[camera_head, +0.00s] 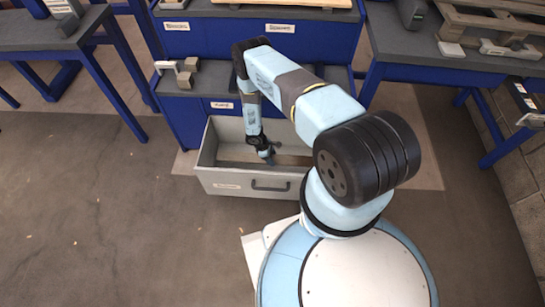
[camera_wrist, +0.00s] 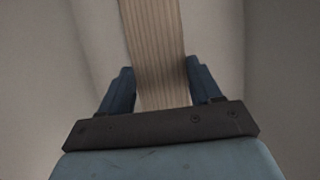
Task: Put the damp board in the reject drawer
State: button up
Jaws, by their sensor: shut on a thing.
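The grey drawer (camera_head: 222,182) is pulled out low at the front of the blue cabinet, with a dark handle and a label on its front. My gripper (camera_head: 270,158) points down inside it. In the wrist view, my gripper (camera_wrist: 160,85) is shut on a pale wooden board (camera_wrist: 155,45) with lengthwise grain, its blue fingers on either side. The board runs up out of the picture between pale drawer walls. In the head view, a brownish strip low in the drawer looks like the board. I cannot tell whether it touches the floor of the drawer, nor whether it is damp.
The blue cabinet (camera_head: 190,118) stands behind the drawer, with wooden blocks and a light clamp-like thing on its left shelf. Grey-topped benches stand left (camera_head: 30,38) and right (camera_head: 398,35); the right one bears a wooden pallet (camera_head: 490,22). The floor left of the drawer is clear.

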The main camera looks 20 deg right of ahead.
jog(key=shift+f, duration=0.3)
jog(key=o, duration=1.2)
jog(key=shift+o, duration=0.2)
jog(key=shift+r, duration=0.55)
jog(key=v, duration=1.2)
jog(key=shift+r, duration=0.15)
